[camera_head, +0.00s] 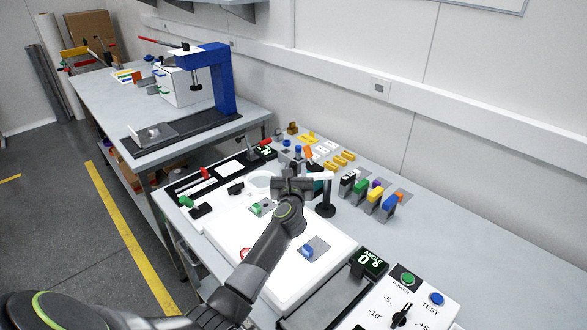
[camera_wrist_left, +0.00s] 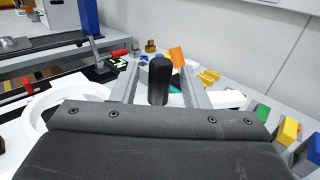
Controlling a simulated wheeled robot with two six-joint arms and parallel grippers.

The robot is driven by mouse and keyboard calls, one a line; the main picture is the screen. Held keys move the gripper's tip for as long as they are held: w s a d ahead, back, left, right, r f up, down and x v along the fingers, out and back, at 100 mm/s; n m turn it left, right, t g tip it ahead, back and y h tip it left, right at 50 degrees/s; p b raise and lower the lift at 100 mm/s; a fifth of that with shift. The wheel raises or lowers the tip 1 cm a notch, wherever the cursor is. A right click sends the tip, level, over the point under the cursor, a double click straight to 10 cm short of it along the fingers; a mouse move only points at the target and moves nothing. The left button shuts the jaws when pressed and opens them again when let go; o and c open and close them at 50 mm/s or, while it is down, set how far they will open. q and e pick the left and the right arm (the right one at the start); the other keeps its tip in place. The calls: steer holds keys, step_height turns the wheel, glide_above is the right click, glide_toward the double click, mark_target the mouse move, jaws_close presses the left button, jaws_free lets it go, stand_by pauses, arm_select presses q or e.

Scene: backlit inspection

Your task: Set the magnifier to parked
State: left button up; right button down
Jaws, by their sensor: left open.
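The magnifier has a white ring head (camera_head: 262,183), a white arm (camera_head: 322,175) and a black post on a round base (camera_head: 326,200), on the bench behind the white light panel (camera_head: 225,228). My left gripper (camera_head: 292,183) is over the middle of the magnifier and hides part of its arm. In the left wrist view the ring (camera_wrist_left: 40,110) is at the left and a dark upright knob (camera_wrist_left: 159,80) shows between the open fingers. The fingers appear apart from it on both sides; contact cannot be told. My right gripper is not in view.
Green, yellow and blue blocks (camera_head: 375,197) stand in a row right of the post. A green part (camera_head: 257,208) and a blue part (camera_head: 307,252) lie on the panel. An angle display (camera_head: 369,262) and a control box (camera_head: 408,300) are at the front right.

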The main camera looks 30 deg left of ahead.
arm_select(q)
steer(key=shift+w+a, duration=0.3)
steer(key=shift+w, duration=0.25)
jaws_close()
